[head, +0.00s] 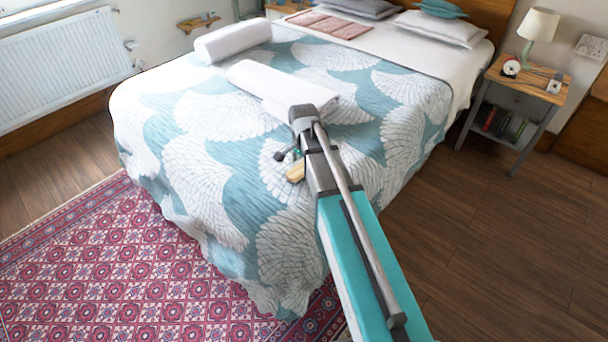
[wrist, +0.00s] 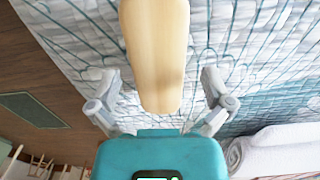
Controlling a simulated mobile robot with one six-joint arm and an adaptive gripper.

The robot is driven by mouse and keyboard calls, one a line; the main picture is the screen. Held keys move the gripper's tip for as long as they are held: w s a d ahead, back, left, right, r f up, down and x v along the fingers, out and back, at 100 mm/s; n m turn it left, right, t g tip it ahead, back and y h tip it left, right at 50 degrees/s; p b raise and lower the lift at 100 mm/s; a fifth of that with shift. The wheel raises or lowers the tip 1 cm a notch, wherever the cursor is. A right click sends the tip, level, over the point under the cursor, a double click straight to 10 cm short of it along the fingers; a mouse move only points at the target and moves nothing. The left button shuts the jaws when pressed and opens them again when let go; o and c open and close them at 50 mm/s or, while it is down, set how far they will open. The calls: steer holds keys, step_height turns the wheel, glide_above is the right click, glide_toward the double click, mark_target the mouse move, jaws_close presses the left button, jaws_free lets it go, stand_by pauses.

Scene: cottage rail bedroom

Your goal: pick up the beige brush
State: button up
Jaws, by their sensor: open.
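The beige brush (head: 296,172) lies on the bed's patterned cover, partly hidden behind my arm in the head view. In the wrist view the brush (wrist: 155,50) looms large, a smooth beige body with a rounded near end, its far end cut off by the top edge. My gripper (wrist: 159,85) is open, with one grey finger on each side of the brush and a gap on both sides. In the head view my gripper (head: 287,154) is small and partly hidden by my arm, right by the brush.
The bed (head: 210,180) has a teal and white cover. A white rolled towel (head: 233,41) and another white towel (head: 270,82) lie farther back. A nightstand (head: 528,84) with a lamp (head: 540,24) stands at right. A red patterned rug (head: 120,270) covers floor at left.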

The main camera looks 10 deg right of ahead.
steer(key=shift+f, duration=0.45)
stand_by(0.3)
steer(key=c, duration=1.2)
